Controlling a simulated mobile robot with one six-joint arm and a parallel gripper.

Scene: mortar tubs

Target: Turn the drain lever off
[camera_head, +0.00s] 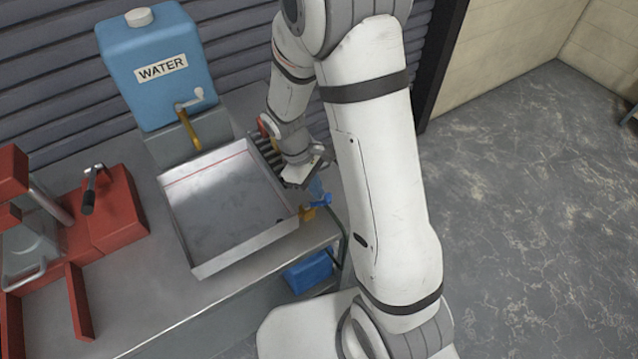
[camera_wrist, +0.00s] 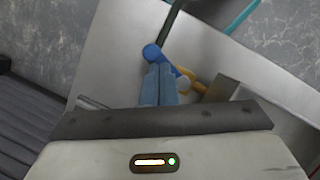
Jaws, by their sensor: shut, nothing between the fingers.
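The drain lever (camera_head: 321,202) is a small blue handle on a brass valve (camera_head: 307,213) at the tray's front right corner. In the wrist view the lever's round blue end (camera_wrist: 152,52) shows just beyond my fingertips, and the brass valve (camera_wrist: 188,82) lies to their right. My gripper (camera_head: 316,187) is shut and empty, pointing down close to the lever. Its pale blue fingers (camera_wrist: 158,70) are together and hide part of the lever. I cannot tell whether they touch it. The metal tray (camera_head: 181,217) is shallow and looks empty.
A blue WATER tank (camera_head: 120,70) with a brass tap (camera_head: 190,128) stands behind the tray. A red press (camera_head: 115,220) with a black-gripped lever is at left. A blue tub (camera_head: 308,272) sits below the bench edge, under the valve. Floor at right is clear.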

